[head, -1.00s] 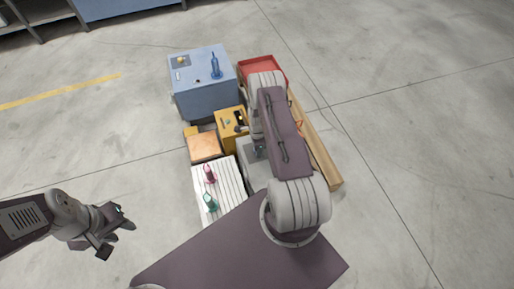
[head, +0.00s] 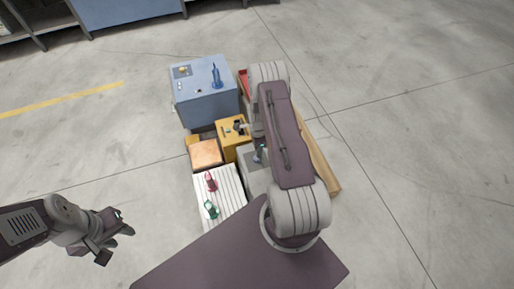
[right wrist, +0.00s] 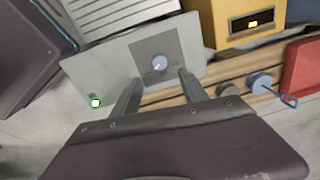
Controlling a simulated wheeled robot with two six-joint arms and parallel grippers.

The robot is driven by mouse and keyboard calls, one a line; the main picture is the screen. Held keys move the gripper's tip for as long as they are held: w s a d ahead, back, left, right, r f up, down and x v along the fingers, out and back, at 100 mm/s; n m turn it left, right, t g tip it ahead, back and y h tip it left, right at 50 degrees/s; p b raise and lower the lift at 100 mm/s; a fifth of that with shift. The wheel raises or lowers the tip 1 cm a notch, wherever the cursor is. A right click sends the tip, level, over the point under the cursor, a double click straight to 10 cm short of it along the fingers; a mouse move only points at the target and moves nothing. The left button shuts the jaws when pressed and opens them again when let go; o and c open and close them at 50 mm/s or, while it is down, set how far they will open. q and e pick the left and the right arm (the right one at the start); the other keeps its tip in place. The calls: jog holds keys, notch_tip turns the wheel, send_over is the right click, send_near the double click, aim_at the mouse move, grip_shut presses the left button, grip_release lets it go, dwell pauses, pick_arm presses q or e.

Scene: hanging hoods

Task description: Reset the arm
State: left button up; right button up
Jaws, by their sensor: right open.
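My right arm reaches forward over the cluster of boxes in the head view, and its gripper is mostly hidden there. In the right wrist view my right gripper (right wrist: 158,88) is open with nothing between its fingers. It is above a grey box (right wrist: 115,62) with a round blue-grey knob (right wrist: 160,63) on a darker plate and a lit green lamp (right wrist: 95,102). The fingertips appear apart from the knob. My left gripper (head: 118,236) is at the lower left of the head view, open and empty, over bare floor.
A blue cabinet (head: 204,105), a yellow box (head: 232,143), an orange-topped box (head: 205,153) and a white slatted box (head: 228,192) stand close together. A wooden beam (head: 318,160) and red tray (right wrist: 302,70) are on the right. The surrounding floor is clear.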

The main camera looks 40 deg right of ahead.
jog(key=w+a+r+n+t, duration=0.1)
jog(key=w+a+r, duration=0.2)
jog(key=w+r, duration=0.3)
jog(key=w+a+r+n+t, duration=0.1)
jog(key=w+a+r+t, duration=0.15)
jog(key=r, duration=0.55)
jog(key=s+a+r+n, duration=0.2)
jog(key=a+r+n, duration=0.2)
jog(key=a+r, duration=0.4)
jog(key=s+a+r+n, duration=0.4)
jog(key=s+r+n, duration=0.25)
jog(key=s, duration=0.35)
jog(key=s+f+n+g, duration=0.3)
jog(key=s+n, duration=0.7)
notch_tip(320, 180, up, 24)
jog(key=p, duration=2.4)
jog(key=shift+a, duration=0.3)
